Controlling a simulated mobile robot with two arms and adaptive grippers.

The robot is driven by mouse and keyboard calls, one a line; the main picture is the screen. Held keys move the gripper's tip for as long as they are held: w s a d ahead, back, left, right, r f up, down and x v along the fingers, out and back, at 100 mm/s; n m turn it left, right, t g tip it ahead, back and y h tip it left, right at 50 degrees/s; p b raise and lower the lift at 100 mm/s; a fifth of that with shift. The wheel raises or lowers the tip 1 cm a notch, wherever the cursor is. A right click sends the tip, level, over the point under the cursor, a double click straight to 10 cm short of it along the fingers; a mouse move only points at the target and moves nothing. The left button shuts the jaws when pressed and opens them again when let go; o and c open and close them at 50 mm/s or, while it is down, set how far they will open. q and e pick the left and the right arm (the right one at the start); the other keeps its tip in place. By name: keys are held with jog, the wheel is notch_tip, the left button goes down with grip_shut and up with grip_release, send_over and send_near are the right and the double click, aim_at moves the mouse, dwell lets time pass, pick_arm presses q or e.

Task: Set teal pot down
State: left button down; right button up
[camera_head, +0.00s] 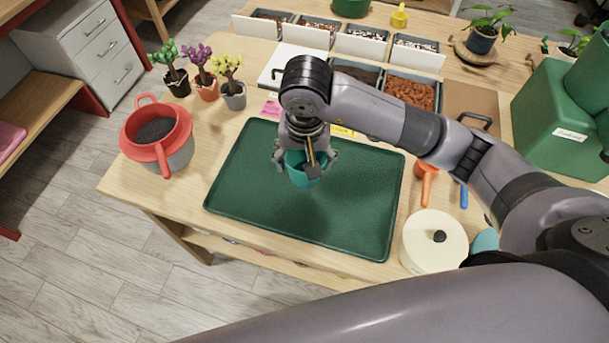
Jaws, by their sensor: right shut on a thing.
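A teal pot (298,177) is in my right gripper (305,160), over the upper middle of the dark green tray (340,232). The gripper points down and is shut on the pot. The gripper and wrist hide much of the pot's top and inside. I cannot tell whether the pot's base touches the tray or hangs just above it. The rest of the tray is bare. My left gripper is not in view.
A red-rimmed bucket (158,137) and several small plants stand left of the tray. A cream lidded pot (433,242) and an orange scoop (427,172) are at the right. Bins of soil and bark (411,93) line the back. A green box (562,120) stands far right.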

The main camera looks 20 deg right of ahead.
notch_tip(320, 180, down, 3)
jog(key=shift+s, duration=0.15)
jog(key=shift+f, duration=0.35)
jog(key=shift+f+p, duration=0.6)
jog(key=shift+f, duration=1.4)
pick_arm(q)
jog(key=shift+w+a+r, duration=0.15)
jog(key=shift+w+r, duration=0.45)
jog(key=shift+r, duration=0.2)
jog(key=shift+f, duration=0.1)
pick_arm(e)
jog(key=shift+f, duration=0.1)
jog(key=shift+f+b, duration=0.15)
jog(key=shift+b, duration=0.15)
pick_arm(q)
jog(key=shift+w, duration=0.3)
pick_arm(e)
jog(key=o, duration=1.2)
